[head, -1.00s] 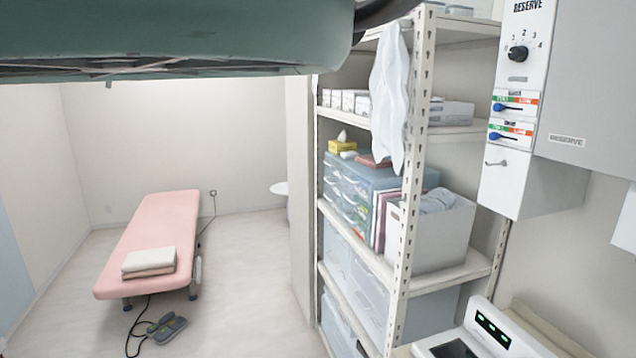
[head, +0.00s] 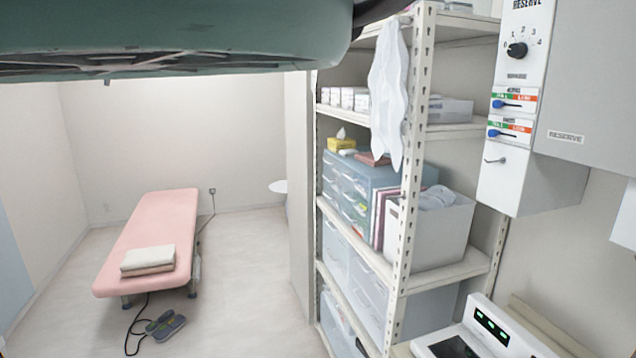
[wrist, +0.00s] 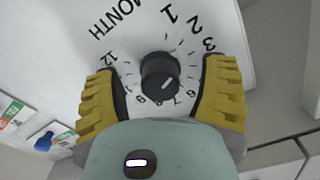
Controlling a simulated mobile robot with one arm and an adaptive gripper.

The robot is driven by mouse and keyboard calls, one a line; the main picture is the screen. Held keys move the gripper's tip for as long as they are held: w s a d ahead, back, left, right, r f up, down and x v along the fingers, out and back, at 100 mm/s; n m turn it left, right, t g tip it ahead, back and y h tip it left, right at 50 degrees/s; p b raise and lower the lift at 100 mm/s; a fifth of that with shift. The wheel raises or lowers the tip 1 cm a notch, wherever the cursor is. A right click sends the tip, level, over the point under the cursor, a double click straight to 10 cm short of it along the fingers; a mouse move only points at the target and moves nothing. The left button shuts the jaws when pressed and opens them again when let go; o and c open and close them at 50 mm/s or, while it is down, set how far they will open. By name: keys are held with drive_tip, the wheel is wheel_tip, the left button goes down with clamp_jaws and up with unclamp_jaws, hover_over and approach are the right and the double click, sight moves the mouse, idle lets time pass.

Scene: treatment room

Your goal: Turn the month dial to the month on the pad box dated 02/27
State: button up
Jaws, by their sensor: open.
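The month dial (wrist: 158,76) is a round black knob on a white panel in the wrist view, under the printed word MONTH (wrist: 118,18). Numbers ring it, with 1, 2 and 3 at the upper right and 12 at the left. A pale pointer mark shows on the knob's lower right part. My gripper (wrist: 160,70) is open, its yellow ridged fingers on either side of the knob, with gaps visible. Some numbers are hidden behind the fingers and gripper body. No box with a readable 02/27 date shows.
In the head view, a RESERVE unit (head: 510,110) with a 0–4 knob (head: 517,49) and two blue-handled sliders hangs right. A shelf rack (head: 411,210) holds small white boxes (head: 345,97), drawers and a bin.

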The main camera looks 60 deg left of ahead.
drive_tip(key=shift+s, duration=0.15)
drive_tip(key=v, duration=1.1)
drive_tip(key=shift+s, duration=0.35)
drive_tip(key=shift+a, duration=0.25)
